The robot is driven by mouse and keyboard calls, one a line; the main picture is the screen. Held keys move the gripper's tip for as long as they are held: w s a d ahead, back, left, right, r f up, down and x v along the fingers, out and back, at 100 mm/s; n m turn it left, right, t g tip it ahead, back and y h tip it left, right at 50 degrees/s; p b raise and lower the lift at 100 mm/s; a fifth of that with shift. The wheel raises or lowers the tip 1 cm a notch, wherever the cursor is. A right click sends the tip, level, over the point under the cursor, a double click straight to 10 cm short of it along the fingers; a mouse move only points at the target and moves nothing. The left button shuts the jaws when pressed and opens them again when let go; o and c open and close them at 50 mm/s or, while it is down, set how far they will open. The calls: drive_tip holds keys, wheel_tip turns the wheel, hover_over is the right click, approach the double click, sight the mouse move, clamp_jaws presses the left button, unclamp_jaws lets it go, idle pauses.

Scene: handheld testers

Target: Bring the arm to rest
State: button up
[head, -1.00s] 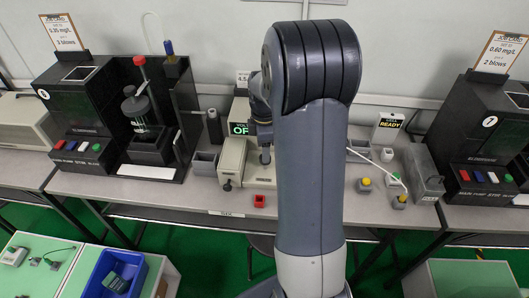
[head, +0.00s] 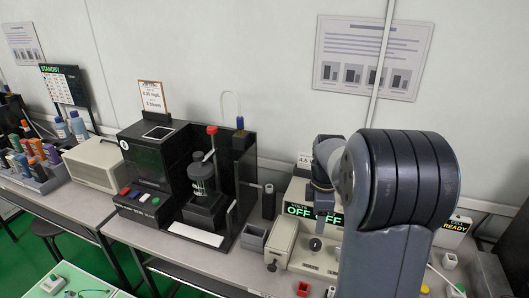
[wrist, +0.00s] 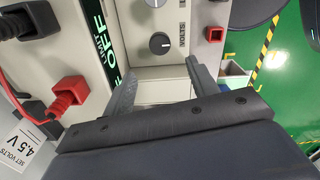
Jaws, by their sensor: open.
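My gripper (wrist: 158,80) shows in the wrist view with its two grey fingers spread apart and nothing between them. Beyond the fingers is the beige power unit (wrist: 150,55) with a black knob, a "VOLTS" label and a green "OFF" display. In the head view the same unit (head: 296,250) stands on the bench beside my arm, with "OFF" lit on its displays.
A black tester (head: 146,160) with a stirring stand (head: 202,180) is left of the unit. A red plug (wrist: 70,90) and a "4.5 V" card (wrist: 18,148) are at left in the wrist view. A "READY" box (head: 455,229) is at right.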

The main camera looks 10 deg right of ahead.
sight(315, 242)
wheel_tip(315, 242, down, 10)
idle(0.3)
drive_tip(key=shift+r, duration=0.15)
idle(0.3)
